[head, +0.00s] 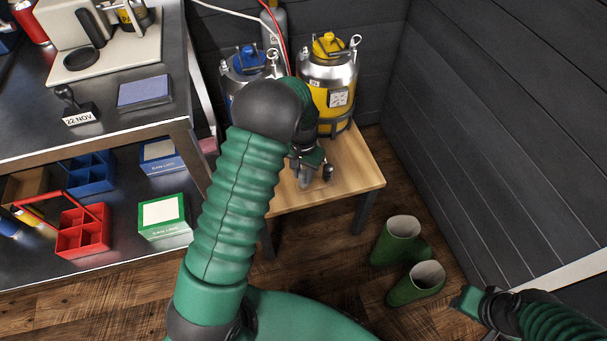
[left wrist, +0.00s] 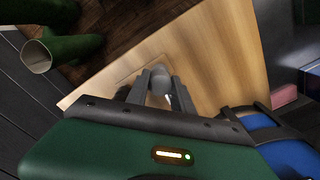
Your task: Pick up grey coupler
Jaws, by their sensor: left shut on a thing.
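The grey coupler (left wrist: 160,78) shows in the left wrist view between the two grey fingertips of my left gripper (left wrist: 158,91), over the wooden table. My left gripper is shut on it. In the head view my left gripper (head: 308,175) points down at the table top, in front of the yellow keg; the coupler is hard to tell apart from the fingers there. My right gripper (head: 467,300) shows only in part at the lower right of the head view, well away from the table, and its jaws cannot be made out.
The small wooden table (head: 350,180) carries a yellow keg (head: 318,98) and a blue keg (head: 238,82) at its back. Green boots (head: 415,287) stand on the floor to the right. A dark workbench (head: 35,125) with a lower shelf is at the left. A dark wall closes the right.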

